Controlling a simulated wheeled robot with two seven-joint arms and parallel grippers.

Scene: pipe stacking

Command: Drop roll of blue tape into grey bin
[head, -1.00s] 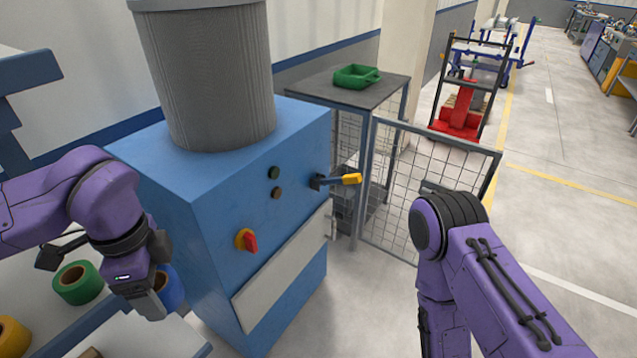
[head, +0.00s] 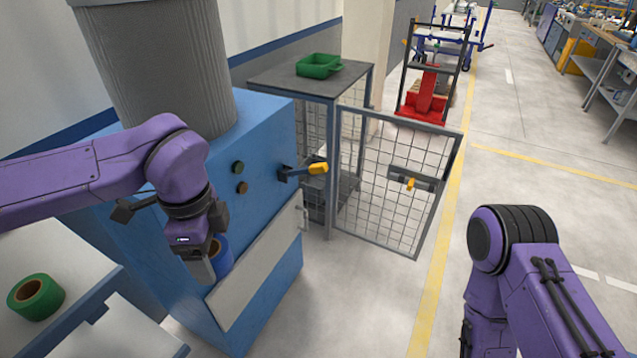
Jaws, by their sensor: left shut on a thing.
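The roll of blue tape (head: 222,261) is in the jaws of my left gripper (head: 210,262), in front of the blue machine cabinet. The gripper is shut on it and partly hides it. The grey bin (head: 160,75) is the large ribbed cylinder on top of the blue cabinet (head: 262,118). My left gripper is lower than the bin and in front of it. My right arm shows at the lower right, but its gripper is out of the picture.
A green tape roll (head: 36,297) lies on a light surface at the lower left. The open mesh cage (head: 385,185) with a green tray (head: 318,66) on top stands right of the cabinet. A yellow-handled lever (head: 317,169) sticks out. The floor in the middle is clear.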

